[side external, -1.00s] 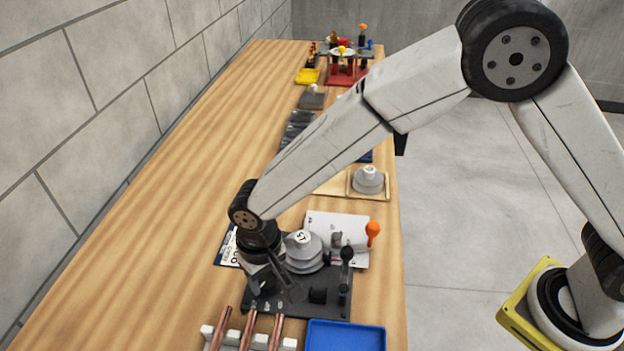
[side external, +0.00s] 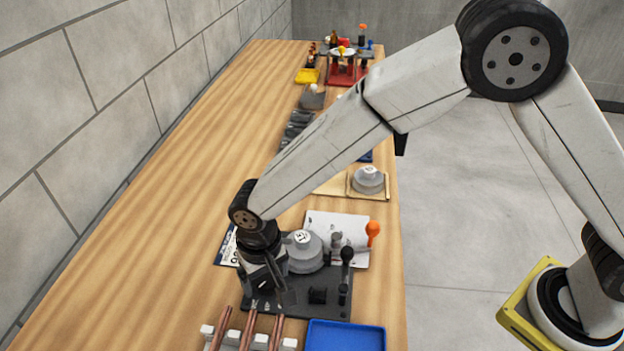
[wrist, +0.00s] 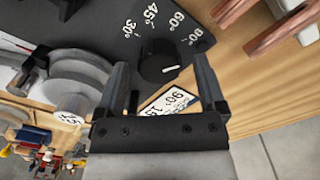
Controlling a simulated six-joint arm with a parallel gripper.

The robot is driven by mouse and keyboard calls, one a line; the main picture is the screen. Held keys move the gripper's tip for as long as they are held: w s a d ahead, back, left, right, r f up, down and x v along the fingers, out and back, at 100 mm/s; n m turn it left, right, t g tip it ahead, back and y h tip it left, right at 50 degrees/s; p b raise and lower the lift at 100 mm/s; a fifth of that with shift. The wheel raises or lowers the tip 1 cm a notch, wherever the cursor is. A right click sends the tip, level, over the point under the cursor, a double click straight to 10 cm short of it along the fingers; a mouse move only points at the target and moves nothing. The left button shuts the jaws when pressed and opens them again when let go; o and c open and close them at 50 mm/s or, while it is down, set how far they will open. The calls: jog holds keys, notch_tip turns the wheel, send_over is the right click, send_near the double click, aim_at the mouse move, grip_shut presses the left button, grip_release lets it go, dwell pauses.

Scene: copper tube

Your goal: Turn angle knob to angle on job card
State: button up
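The black angle knob (wrist: 158,62) sits on the dark bender plate (side external: 310,297), beside printed marks for 30, 45, 60 and 90 degrees. Its white pointer line aims to the right in the wrist view, a little below the 90 mark (wrist: 193,37). My gripper (wrist: 160,62) is open, with one finger on each side of the knob. I cannot tell whether the fingers touch it. In the side view my gripper (side external: 270,287) is low over the plate and hides the knob. The job card (wrist: 170,100) is white, partly hidden, and shows a 90.
The grey bending die (side external: 306,255) stands right beside my gripper. A black-knobbed lever (side external: 346,270) and an orange-knobbed lever (side external: 372,235) stand to the right. Copper tubes (side external: 248,332) lie in a white rack in front, beside a blue tray (side external: 345,336). The left bench is clear.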

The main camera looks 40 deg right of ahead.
aim_at(266, 280)
jog(key=shift+r, duration=0.1)
jog(key=shift+r, duration=3.8)
jog(key=shift+t, duration=0.3)
jog(key=d, duration=0.5)
jog(key=w+d, duration=0.1)
jog(key=d, duration=0.1)
jog(key=shift+d+r, duration=0.3)
jog(key=shift+d, duration=0.1)
jog(key=s+d+t, duration=0.1)
jog(key=s+d, duration=0.4)
jog(key=d, duration=0.6)
jog(key=s+d+t, duration=0.1)
jog(key=s+d, duration=0.4)
jog(key=d, duration=0.6)
jog(key=shift+d+f, duration=0.15)
jog(key=shift+f, duration=0.2)
